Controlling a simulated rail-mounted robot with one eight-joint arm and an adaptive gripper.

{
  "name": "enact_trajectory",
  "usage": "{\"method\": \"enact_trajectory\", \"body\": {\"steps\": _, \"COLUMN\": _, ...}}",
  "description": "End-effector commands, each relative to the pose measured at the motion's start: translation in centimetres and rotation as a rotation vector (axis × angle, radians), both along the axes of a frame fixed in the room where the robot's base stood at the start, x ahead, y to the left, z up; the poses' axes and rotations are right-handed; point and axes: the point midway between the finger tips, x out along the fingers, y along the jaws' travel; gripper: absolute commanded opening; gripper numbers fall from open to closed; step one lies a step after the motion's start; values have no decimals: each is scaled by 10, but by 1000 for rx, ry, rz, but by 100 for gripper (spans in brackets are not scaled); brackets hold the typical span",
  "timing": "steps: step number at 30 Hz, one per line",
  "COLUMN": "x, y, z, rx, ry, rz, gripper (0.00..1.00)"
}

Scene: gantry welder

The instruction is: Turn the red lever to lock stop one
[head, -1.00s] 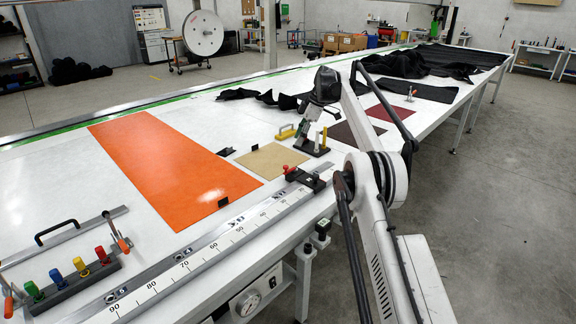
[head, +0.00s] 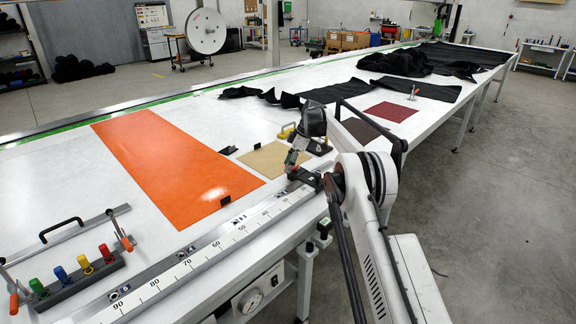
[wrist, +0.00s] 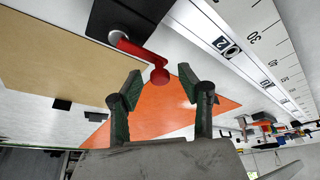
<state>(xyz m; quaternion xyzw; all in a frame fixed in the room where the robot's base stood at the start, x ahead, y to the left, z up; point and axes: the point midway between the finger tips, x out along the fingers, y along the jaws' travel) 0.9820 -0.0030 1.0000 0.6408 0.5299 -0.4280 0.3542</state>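The red lever (wrist: 132,47) shows in the wrist view as a bent red arm with a round knob, mounted on a black stop block (wrist: 108,18). The block also shows in the head view (head: 308,179), sitting on the measuring rail, with the lever mostly hidden by my gripper. My gripper (wrist: 158,84) is open, with its two green-padded fingers spread on either side of the lever's knob end. The knob lies at about the fingertips; I cannot tell whether either finger touches it. In the head view my gripper (head: 291,161) is low above the block.
The scaled rail (head: 215,243) runs along the table's near edge. An orange sheet (head: 165,160) and a tan sheet (head: 272,158) lie flat beside it. A yellow-handled tool (head: 287,131) stands behind my gripper. Colored knobs (head: 83,264) and a clamp sit at the left.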

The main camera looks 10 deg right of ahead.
Motion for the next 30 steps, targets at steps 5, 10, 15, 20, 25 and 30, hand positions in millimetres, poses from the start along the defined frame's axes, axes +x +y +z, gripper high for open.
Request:
{"method": "enact_trajectory", "body": {"steps": 5, "x": 0, "y": 3, "z": -6, "rx": 0, "ry": 0, "rz": 0, "gripper": 37}}
{"method": "enact_trajectory", "body": {"steps": 10, "x": 0, "y": 3, "z": -7, "rx": 0, "ry": 0, "rz": 0, "gripper": 37}}
{"method": "enact_trajectory", "body": {"steps": 15, "x": 0, "y": 3, "z": -7, "rx": 0, "ry": 0, "rz": 0, "gripper": 23}}
{"method": "enact_trajectory", "body": {"steps": 20, "x": 0, "y": 3, "z": -7, "rx": 0, "ry": 0, "rz": 0, "gripper": 1}}
{"method": "enact_trajectory", "body": {"steps": 25, "x": 0, "y": 3, "z": -7, "rx": 0, "ry": 1, "rz": -2, "gripper": 0}}
{"method": "enact_trajectory", "body": {"steps": 30, "x": 1, "y": 4, "z": -7, "rx": 0, "ry": 1, "rz": -29, "gripper": 0}}
